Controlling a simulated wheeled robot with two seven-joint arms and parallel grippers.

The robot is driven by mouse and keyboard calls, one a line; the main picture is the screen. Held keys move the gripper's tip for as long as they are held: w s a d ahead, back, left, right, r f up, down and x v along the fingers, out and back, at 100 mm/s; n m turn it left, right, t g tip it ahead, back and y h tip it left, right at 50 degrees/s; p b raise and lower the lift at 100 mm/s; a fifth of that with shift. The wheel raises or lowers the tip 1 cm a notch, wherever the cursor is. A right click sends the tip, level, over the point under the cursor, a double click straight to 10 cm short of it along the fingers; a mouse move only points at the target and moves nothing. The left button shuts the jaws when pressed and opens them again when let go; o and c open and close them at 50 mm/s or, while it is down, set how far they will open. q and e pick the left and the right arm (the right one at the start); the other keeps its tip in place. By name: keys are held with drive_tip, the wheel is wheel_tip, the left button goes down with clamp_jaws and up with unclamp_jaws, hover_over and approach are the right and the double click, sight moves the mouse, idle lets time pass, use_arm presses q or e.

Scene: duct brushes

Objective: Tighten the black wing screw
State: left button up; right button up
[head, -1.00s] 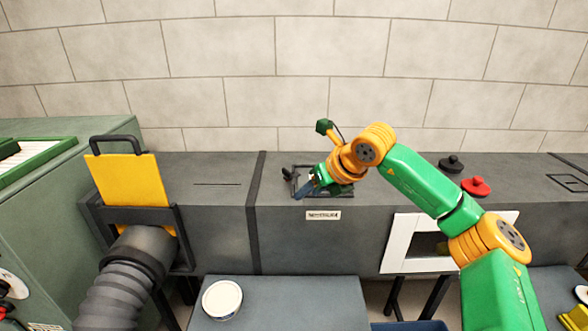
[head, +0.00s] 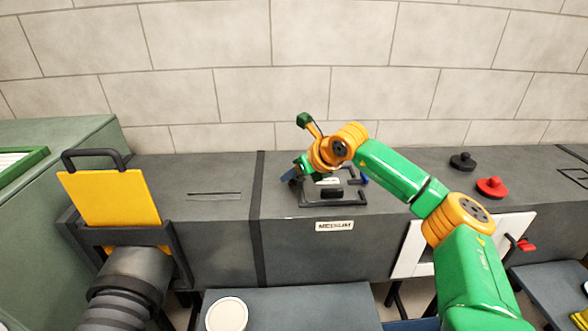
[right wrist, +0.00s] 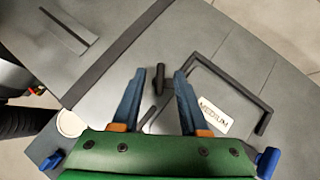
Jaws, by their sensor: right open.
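The black wing screw (right wrist: 160,80) stands on top of the grey duct (right wrist: 105,110), between the fingertips of my right gripper in the right wrist view. My right gripper (right wrist: 156,72) is open, with a blue finger on either side of the screw and a gap on both sides. In the head view my right gripper (head: 288,176) is over the duct top, at the left of a black bracket frame (head: 348,202). There the gripper hides the screw. My left gripper is out of view.
A slot (head: 214,195) and a yellow plate (head: 110,210) lie left. A black knob (head: 462,161) and a red knob (head: 491,187) stand right. A white round container (head: 227,314) sits on the lower table.

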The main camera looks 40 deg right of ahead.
drive_tip(key=shift+w+f, duration=0.15)
drive_tip(key=shift+w, duration=0.1)
drive_tip(key=shift+s, duration=0.1)
clamp_jaws()
drive_tip(key=shift+a+m+h+b, duration=0.25)
drive_tip(key=shift+m+h+b, duration=1)
drive_tip(key=shift+m, duration=0.25)
drive_tip(key=shift+m+g+h+b, duration=0.55)
drive_tip(key=shift+m+h, duration=0.4)
drive_tip(key=shift+m, duration=0.45)
unclamp_jaws()
